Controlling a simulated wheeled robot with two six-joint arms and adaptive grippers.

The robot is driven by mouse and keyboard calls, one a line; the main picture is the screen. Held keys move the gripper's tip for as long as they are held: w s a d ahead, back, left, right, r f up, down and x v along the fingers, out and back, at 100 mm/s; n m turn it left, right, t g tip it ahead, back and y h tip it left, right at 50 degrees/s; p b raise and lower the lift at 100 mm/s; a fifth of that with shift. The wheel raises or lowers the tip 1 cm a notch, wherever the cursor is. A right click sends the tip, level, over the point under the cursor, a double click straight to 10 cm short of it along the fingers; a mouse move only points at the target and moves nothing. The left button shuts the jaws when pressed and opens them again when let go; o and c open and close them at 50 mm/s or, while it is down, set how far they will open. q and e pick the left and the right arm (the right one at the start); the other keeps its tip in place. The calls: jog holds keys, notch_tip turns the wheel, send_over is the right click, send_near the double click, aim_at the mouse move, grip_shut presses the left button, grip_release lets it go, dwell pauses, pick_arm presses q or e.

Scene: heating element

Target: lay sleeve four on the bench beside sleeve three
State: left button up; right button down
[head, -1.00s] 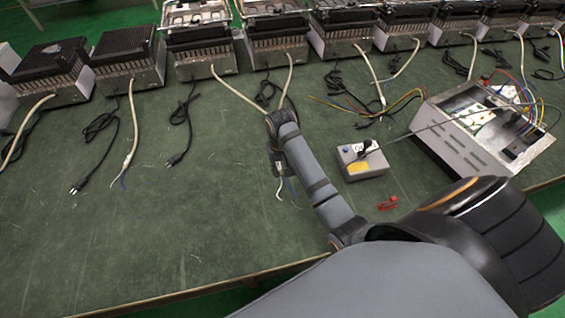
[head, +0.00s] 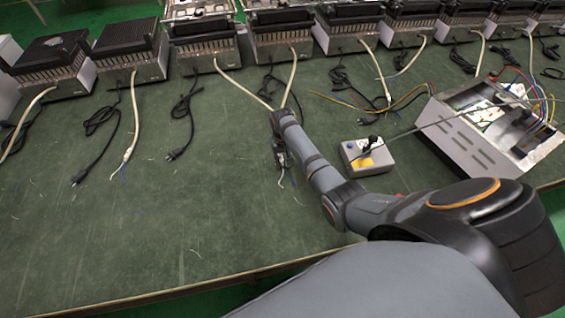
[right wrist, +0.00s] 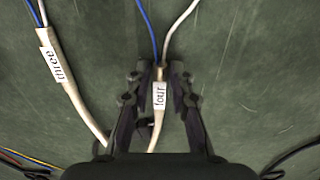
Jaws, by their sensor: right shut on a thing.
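Sleeve four (right wrist: 159,95) is a pale cable sleeve with a white "four" label, with a blue and a white wire coming out of its end. In the right wrist view my right gripper (right wrist: 160,73) has its fingers on both sides of it, shut on it, close over the green bench (right wrist: 235,85). Sleeve three (right wrist: 57,64), labelled "three", lies to the left, apart from sleeve four and slanting. In the head view my right gripper (head: 281,155) mostly hides the cable ends; a pale wire end shows just below it. My left gripper is not in view.
A row of grills (head: 205,46) with cables stands along the back of the bench. A grey control box (head: 367,156) stands right of the gripper, and an open metal case (head: 470,145) with coloured wires further right. The bench's front left is clear.

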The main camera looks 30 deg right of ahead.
aim_at(282, 163)
jog(key=shift+f, duration=0.2)
jog(key=c, duration=1.2)
grip_release()
jog(key=shift+f, duration=0.1)
notch_tip(282, 163, up, 12)
jog(key=shift+r+p, duration=0.2)
jog(key=shift+p, duration=0.65)
